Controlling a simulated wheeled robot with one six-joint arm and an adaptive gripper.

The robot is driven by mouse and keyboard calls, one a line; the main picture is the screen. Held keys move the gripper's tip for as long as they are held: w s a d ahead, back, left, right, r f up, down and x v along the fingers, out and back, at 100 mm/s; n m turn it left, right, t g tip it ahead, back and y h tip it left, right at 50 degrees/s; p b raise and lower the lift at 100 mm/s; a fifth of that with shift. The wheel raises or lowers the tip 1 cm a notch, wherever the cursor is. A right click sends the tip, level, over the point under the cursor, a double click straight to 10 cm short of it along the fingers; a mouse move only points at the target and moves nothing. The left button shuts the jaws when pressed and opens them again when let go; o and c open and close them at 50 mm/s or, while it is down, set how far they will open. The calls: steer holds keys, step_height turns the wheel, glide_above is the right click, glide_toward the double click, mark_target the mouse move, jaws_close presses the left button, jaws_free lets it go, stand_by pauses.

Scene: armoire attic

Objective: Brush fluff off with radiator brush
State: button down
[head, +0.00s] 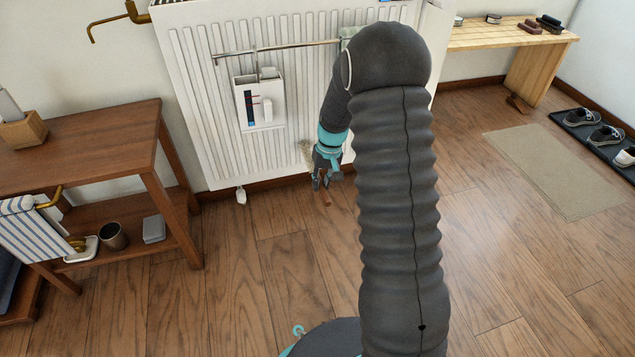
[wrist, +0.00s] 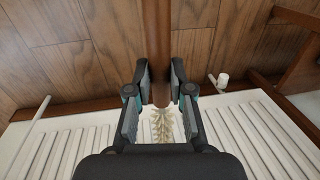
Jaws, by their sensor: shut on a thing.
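My gripper (head: 322,181) is low in front of the white ribbed radiator (head: 205,125) in the head view. In the wrist view my gripper (wrist: 160,84) is shut on the brown wooden handle of the radiator brush (wrist: 157,38). Its pale bristles (wrist: 162,126) lie on the near side of the fingers, over the radiator's white ribs. In the head view the brush (head: 306,152) is small, with bristles beside the gripper's upper left; part of it is hidden. I cannot tell whether the bristles touch the radiator. I can make out no fluff.
A white holder (head: 259,102) hangs on the radiator below a metal rail (head: 290,46). A wooden side table (head: 85,132) stands at the left. A bench (head: 515,36), a beige mat (head: 553,168) and shoes (head: 591,116) are at the right. The middle floor is clear.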

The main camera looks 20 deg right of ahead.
steer(key=shift+d, duration=0.15)
steer(key=shift+s+d, duration=0.1)
steer(key=shift+d, duration=0.4)
steer(key=shift+d, duration=0.15)
steer(key=shift+w+d, duration=0.2)
steer(key=shift+d, duration=0.25)
steer(key=shift+d, duration=0.2)
steer(key=shift+s+d, duration=0.15)
steer(key=shift+d, duration=0.3)
steer(key=shift+w+d, duration=0.25)
steer(key=shift+d, duration=0.35)
steer(key=shift+d, duration=0.1)
